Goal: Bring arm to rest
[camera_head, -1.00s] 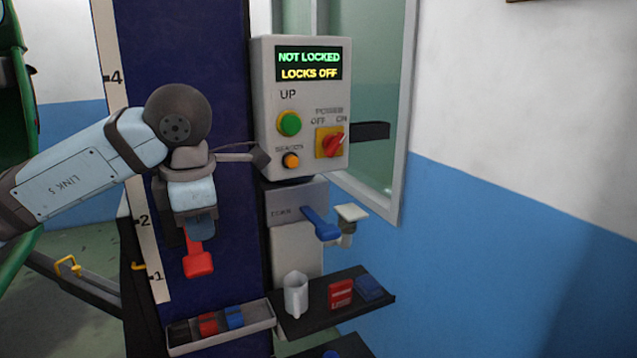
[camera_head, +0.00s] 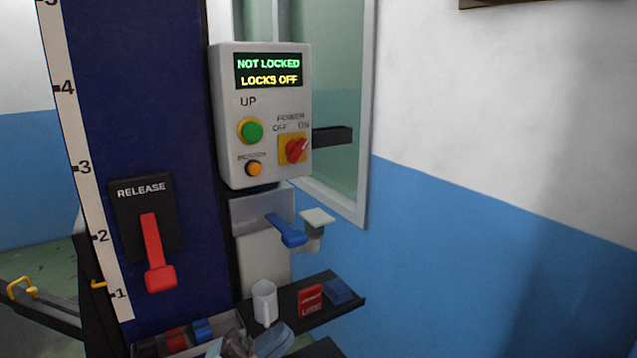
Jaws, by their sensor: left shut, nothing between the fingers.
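My left gripper (camera_head: 240,345) shows only in part at the bottom edge, in front of the small tray and below the shelf. It is shut and empty. The rest of my left arm is out of view. The red release lever (camera_head: 157,255) on its black RELEASE plate (camera_head: 142,190) hangs downward on the dark blue column, and the gripper is apart from it. The control box (camera_head: 225,110) reads NOT LOCKED and LOCKS OFF. My right gripper is not in view.
A blue-handled lever (camera_head: 288,232) juts out below the box. A dark shelf (camera_head: 322,318) holds a white mug (camera_head: 264,302), a red item (camera_head: 310,299) and a blue block (camera_head: 339,291). A small tray (camera_head: 225,323) sits at its left. Space by the right wall is clear.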

